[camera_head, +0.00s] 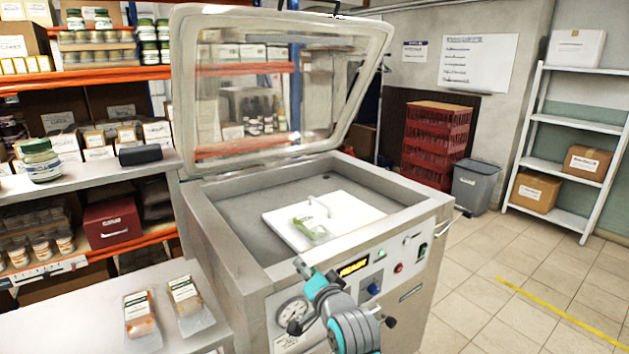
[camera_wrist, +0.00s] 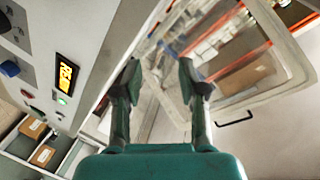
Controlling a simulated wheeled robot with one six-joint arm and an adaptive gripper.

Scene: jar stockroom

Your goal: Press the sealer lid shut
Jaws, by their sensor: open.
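The sealer (camera_head: 222,262) is a steel box with a front control panel. Its clear lid (camera_head: 280,88) in a pale frame stands raised, tilted back over the rear of the chamber. A dark handle shows at the lid's top edge. Inside the chamber, a clear pouch with green contents (camera_head: 310,228) lies on a white plate (camera_head: 350,212). My gripper (camera_head: 302,268) is in front of the sealer by its front rim, well below the raised lid. In the wrist view my gripper (camera_wrist: 160,70) has its fingers apart with nothing between them. The lid (camera_wrist: 288,42) shows there beyond the fingers.
A counter (camera_head: 75,320) at the left holds two packed pouches (camera_head: 188,297). Orange-edged shelves with jars and boxes stand behind it. Red crates (camera_head: 435,140), a grey bin (camera_head: 475,186) and a white rack (camera_head: 530,140) stand at the back right. The tiled floor at right is clear.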

